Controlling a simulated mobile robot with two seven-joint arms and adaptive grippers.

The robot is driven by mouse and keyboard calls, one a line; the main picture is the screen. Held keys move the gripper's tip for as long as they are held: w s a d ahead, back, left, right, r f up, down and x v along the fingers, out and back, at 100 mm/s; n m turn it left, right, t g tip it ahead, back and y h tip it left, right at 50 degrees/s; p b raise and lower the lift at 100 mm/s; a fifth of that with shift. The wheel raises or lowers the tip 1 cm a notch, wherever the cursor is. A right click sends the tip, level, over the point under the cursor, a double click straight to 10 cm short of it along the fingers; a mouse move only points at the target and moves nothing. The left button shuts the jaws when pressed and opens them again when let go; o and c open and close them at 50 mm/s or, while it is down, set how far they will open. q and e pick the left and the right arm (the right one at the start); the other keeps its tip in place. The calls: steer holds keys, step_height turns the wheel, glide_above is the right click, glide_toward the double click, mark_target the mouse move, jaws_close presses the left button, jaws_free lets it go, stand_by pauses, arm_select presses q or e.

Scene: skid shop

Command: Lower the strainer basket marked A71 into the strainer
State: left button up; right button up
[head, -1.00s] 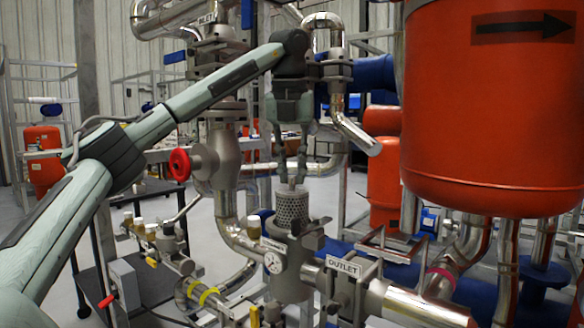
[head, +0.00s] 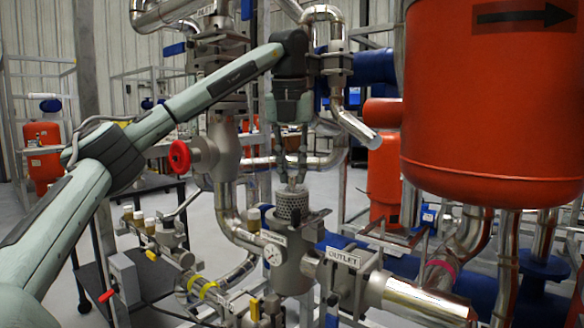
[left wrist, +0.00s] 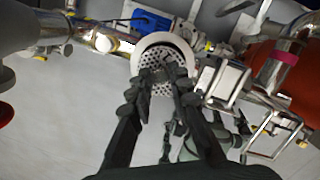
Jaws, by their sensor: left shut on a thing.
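The strainer basket (head: 291,205) is a perforated grey metal cylinder, upright in the head view. Its lower part is hidden inside the mouth of the strainer body (head: 292,262), a grey vessel with a pressure gauge on its front. My left gripper (head: 292,183) points straight down and is shut on the basket's top. In the left wrist view the basket's perforated inside (left wrist: 163,75) and pale rim show between the fingers. The A71 mark cannot be read in these frames. My right gripper is not in view.
An outlet pipe with an OUTLET plate (head: 344,258) runs right from the strainer. A large orange tank (head: 490,120) stands at the right. A vertical pipe with a red handwheel (head: 180,157) stands close on the left. Bent metal piping (head: 355,125) passes near the gripper's right side.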

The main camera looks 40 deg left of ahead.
mark_target(292, 185)
arm_select(q)
steer(key=shift+f, duration=0.2)
stand_by(0.3)
steer(key=shift+f+b, duration=0.4)
steer(key=shift+f, duration=0.45)
steer(key=shift+f+b, duration=0.4)
steer(key=shift+f, duration=0.65)
steer(key=shift+f+b, duration=0.3)
steer(key=shift+b, duration=0.05)
steer(key=shift+f, duration=0.15)
stand_by(0.5)
